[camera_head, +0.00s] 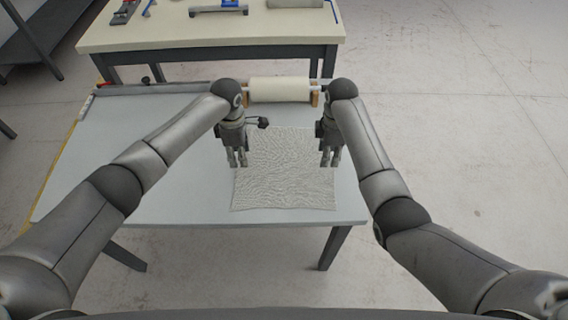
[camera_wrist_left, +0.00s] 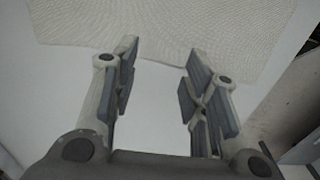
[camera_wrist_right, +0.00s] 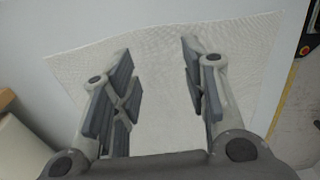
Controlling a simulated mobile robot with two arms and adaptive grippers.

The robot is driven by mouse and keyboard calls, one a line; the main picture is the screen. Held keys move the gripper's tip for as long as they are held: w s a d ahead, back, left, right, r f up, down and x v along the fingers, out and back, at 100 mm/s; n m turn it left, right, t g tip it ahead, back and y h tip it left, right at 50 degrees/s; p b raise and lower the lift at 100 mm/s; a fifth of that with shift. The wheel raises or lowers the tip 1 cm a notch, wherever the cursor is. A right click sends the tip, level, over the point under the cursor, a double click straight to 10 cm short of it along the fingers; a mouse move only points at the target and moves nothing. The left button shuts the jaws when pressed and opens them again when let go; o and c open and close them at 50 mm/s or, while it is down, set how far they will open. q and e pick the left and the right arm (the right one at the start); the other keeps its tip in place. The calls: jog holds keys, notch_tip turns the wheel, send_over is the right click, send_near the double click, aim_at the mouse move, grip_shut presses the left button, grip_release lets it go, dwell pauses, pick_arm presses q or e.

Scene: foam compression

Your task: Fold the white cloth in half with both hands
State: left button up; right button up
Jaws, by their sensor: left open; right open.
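The white cloth (camera_head: 285,180) lies spread on the grey table, with a wrinkled surface and its near edge close to the table's front edge. My left gripper (camera_head: 237,163) is open above the cloth's left edge. My right gripper (camera_head: 330,163) is open above its right edge. In the left wrist view the cloth (camera_wrist_left: 170,22) lies beyond the open, empty fingers (camera_wrist_left: 158,85). In the right wrist view the cloth (camera_wrist_right: 155,90) spreads beneath the open, empty fingers (camera_wrist_right: 160,80). Neither gripper visibly touches the cloth.
A cream roll (camera_head: 280,91) on a wooden holder stands at the table's far edge, behind the grippers. A second table (camera_head: 210,30) with tools stands behind.

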pick_arm(q)
jog(key=f, duration=0.4)
jog(key=shift+w, duration=0.35)
pick_arm(e)
jog(key=f, duration=0.4)
jog(key=shift+w, duration=0.35)
pick_arm(q)
jog(key=shift+f, duration=0.15)
pick_arm(e)
jog(key=shift+f, duration=0.15)
pick_arm(q)
jog(key=shift+s, duration=0.15)
pick_arm(e)
jog(key=shift+s, duration=0.15)
pick_arm(q)
jog(key=shift+f, duration=0.25)
pick_arm(e)
jog(key=shift+f, duration=0.25)
pick_arm(q)
jog(key=shift+r, duration=0.1)
jog(key=c, duration=0.3)
pick_arm(e)
jog(key=shift+r, duration=0.1)
jog(key=c, duration=0.3)
pick_arm(q)
grip_shut()
pick_arm(e)
grip_shut()
